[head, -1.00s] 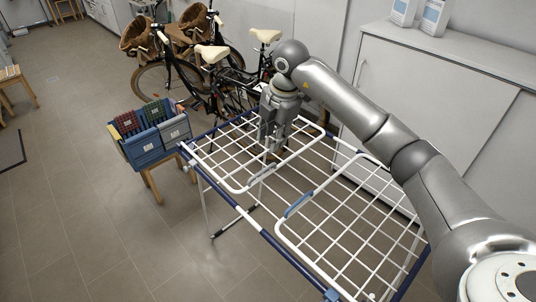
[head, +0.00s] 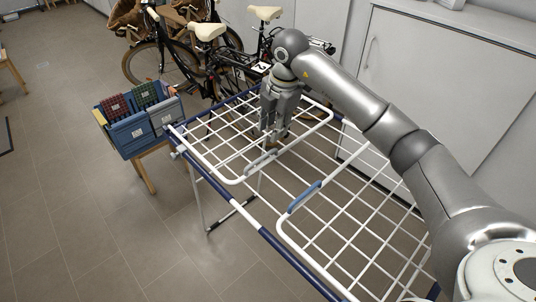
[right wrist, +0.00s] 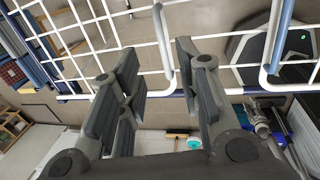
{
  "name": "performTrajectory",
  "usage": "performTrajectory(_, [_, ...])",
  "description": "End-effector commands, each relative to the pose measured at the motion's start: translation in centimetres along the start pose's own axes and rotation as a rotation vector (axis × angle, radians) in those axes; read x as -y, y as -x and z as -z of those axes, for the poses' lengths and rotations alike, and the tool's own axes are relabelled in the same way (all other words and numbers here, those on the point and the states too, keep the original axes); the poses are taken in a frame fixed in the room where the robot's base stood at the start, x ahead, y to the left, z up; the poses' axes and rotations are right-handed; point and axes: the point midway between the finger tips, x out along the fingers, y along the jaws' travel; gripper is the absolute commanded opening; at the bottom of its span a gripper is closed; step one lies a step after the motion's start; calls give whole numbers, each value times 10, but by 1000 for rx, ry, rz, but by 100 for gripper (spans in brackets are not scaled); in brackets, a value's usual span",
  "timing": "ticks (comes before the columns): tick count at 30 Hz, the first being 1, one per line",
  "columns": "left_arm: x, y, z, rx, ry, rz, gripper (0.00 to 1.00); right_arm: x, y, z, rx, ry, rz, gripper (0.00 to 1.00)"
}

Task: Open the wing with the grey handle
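The drying rack (head: 250,215) stands in the middle of the head view, its two white wire wings lying flat. The wing with the grey handle (head: 262,160) is the far left one. The other, nearer wing has a blue handle (head: 304,196). My right gripper (head: 273,142) points down just beyond the grey handle, over the same wing. In the right wrist view its two fingers are wide apart and empty. There the grey handle (right wrist: 163,42) shows between and beyond the fingers, and the blue handle (right wrist: 281,38) is to the right. My left gripper is not in view.
A blue crate (head: 128,138) sits on a wooden stool left of the rack. Bicycles (head: 205,60) stand behind it. A white cabinet (head: 440,75) is close behind the rack at the right. Floor at the front left is clear.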

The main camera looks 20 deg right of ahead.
Motion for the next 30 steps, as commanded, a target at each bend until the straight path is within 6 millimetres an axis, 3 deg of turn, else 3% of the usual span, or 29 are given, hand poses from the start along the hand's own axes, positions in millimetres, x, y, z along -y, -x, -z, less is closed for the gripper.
performTrajectory(3, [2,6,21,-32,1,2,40,0,-12,0,-2,0,4,32])
performTrajectory(6, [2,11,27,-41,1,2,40,1,-29,0,-2,-1,6,32])
performTrajectory(18, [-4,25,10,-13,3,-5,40,0,-95,0,-1,0,3,32])
performTrajectory(30, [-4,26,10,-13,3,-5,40,0,-104,0,0,0,1,32])
